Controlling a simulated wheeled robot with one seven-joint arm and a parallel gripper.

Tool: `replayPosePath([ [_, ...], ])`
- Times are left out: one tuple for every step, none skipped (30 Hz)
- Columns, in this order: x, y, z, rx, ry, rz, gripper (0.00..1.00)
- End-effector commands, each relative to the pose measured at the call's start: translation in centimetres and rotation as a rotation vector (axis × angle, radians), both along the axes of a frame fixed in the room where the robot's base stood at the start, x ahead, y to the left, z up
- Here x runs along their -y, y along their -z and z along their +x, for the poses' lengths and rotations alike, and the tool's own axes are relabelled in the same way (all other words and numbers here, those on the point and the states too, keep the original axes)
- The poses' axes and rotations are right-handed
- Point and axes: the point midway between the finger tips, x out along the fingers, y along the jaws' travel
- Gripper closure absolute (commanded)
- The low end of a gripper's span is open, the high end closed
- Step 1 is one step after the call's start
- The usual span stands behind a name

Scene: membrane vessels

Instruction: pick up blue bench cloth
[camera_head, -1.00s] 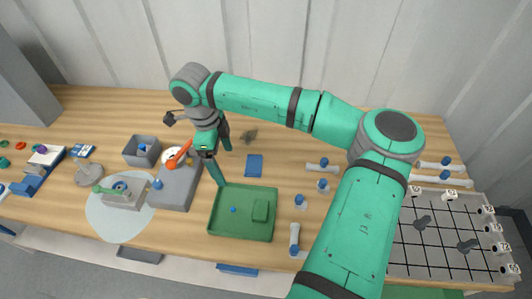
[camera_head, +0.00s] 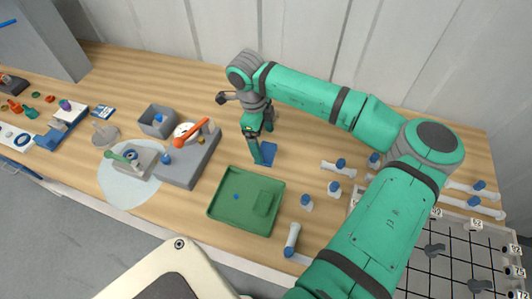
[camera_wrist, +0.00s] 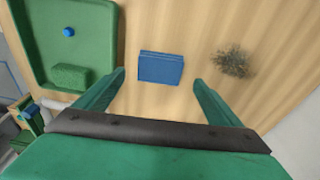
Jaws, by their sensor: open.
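The blue bench cloth (camera_head: 269,154) lies flat on the wooden bench, just behind the green tray. In the head view my gripper's finger covers part of it. In the wrist view the whole cloth (camera_wrist: 161,67) shows as a small blue rectangle. It lies ahead of and between my spread fingertips. My gripper (camera_wrist: 160,80) is open and empty. In the head view my gripper (camera_head: 262,146) points down at the cloth. I cannot tell its exact height above the bench.
The green tray (camera_head: 224,217) holds a green block and a small blue item. A grey box-shaped device with an orange handle (camera_head: 190,136) stands left of my gripper. A dark scruffy patch (camera_wrist: 233,63) lies right of the cloth.

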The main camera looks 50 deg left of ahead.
Motion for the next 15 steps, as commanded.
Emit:
replayPosePath([
  [0.1,0.7,-0.1,-0.004,0.0,-0.001,0.12],
  [0.1,1.1,-0.1,-0.005,0.0,-0.002,0.12],
  [0.2,1.8,-0.1,-0.004,0.0,-0.001,0.12],
  [0.2,2.2,-0.1,-0.005,0.0,-0.001,0.12],
  [0.2,2.6,-0.1,-0.005,-0.001,-0.001,0.12],
  [0.3,3.1,-0.1,-0.003,-0.002,-0.001,0.12],
  [0.3,3.5,0.0,-0.004,-0.002,0.0,0.12],
  [0.4,3.8,0.0,-0.005,-0.002,-0.001,0.12],
  [0.4,4.1,0.0,-0.003,-0.003,-0.001,0.12],
  [0.4,4.3,0.1,-0.003,-0.003,0.0,0.12],
  [0.5,4.4,0.1,-0.002,-0.003,-0.001,0.12],
  [0.5,4.6,0.1,-0.001,-0.003,-0.001,0.12],
  [0.5,4.6,0.1,-0.001,-0.003,-0.001,0.12],
  [0.5,4.6,0.1,-0.001,-0.003,-0.001,0.12],
  [0.5,4.6,0.1,-0.001,-0.003,-0.001,0.12],
])
